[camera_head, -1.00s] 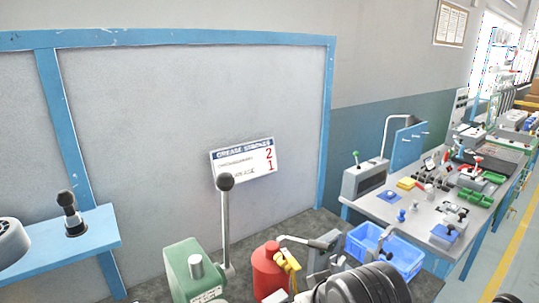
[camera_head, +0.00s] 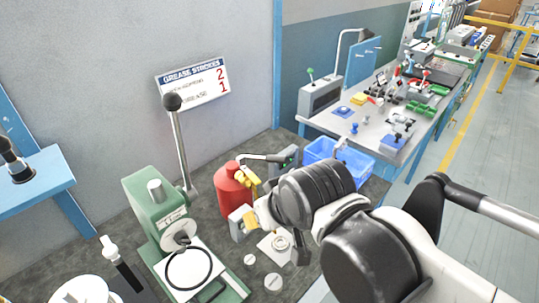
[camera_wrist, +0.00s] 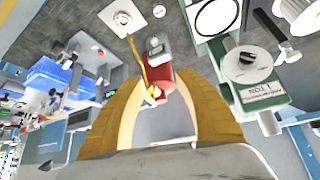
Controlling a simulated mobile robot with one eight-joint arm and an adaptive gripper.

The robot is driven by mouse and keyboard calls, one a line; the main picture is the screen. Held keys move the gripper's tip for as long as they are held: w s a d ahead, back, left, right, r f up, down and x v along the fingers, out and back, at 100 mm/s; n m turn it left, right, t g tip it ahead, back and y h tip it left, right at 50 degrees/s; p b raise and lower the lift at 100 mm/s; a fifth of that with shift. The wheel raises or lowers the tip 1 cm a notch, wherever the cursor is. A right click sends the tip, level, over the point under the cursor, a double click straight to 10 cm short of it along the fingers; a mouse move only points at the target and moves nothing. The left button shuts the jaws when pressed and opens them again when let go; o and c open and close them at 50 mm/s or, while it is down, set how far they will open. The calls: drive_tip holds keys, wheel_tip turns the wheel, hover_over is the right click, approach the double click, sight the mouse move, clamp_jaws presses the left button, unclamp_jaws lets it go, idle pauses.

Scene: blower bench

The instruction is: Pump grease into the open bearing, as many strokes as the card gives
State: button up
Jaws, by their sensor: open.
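A white card with a blue heading "GREASE STROKES" (camera_head: 193,83) hangs on the grey panel. It shows a red 2 above a red 1; the small row labels are hard to read. A red canister (camera_head: 232,192) with a grey lever and yellow parts stands on the dark bench. In the wrist view the red canister (camera_wrist: 178,88) appears between my spread yellow fingers, with a yellow hose or strip running from it. My gripper (camera_wrist: 162,78) is open and empty; contact with the canister cannot be told. A white square housing with a round centre (camera_head: 281,243), possibly the bearing, lies near my gripper.
A green press (camera_head: 150,205) with a tall black-knobbed lever stands left of the canister. A small pale box (camera_head: 239,222) and loose round parts (camera_head: 273,281) lie nearby. A blue crate (camera_head: 330,160) is behind my arm. A cluttered second bench (camera_head: 375,135) is at right.

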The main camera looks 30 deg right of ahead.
clamp_jaws()
idle(1.3)
